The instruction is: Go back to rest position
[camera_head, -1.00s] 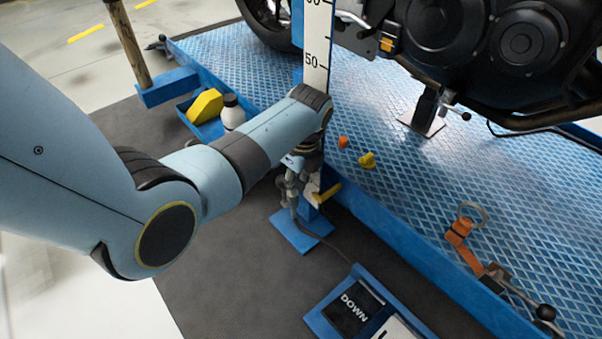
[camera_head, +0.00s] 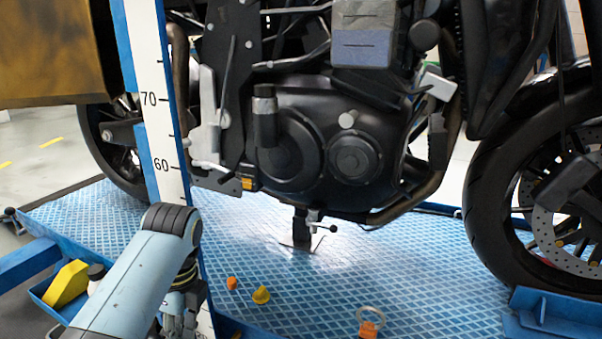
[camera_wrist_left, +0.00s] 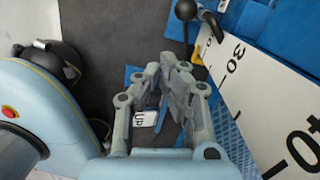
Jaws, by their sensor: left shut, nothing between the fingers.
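My left arm comes in from the lower left of the head view. My left gripper (camera_head: 180,318) is at the bottom edge there, partly cut off, beside the white measuring post (camera_head: 160,130). In the left wrist view the left gripper (camera_wrist_left: 172,62) has its fingers together, with nothing held. It points down along the post, whose scale (camera_wrist_left: 270,95) fills the right side. My right gripper is not in view.
A motorcycle (camera_head: 310,140) stands on the blue lift platform (camera_head: 400,270). An orange piece (camera_head: 231,283) and a yellow piece (camera_head: 261,295) lie on it, with a metal ring (camera_head: 371,316) nearby. A yellow wedge (camera_head: 66,284) sits at left. A pedal marked UP (camera_wrist_left: 146,118) is below.

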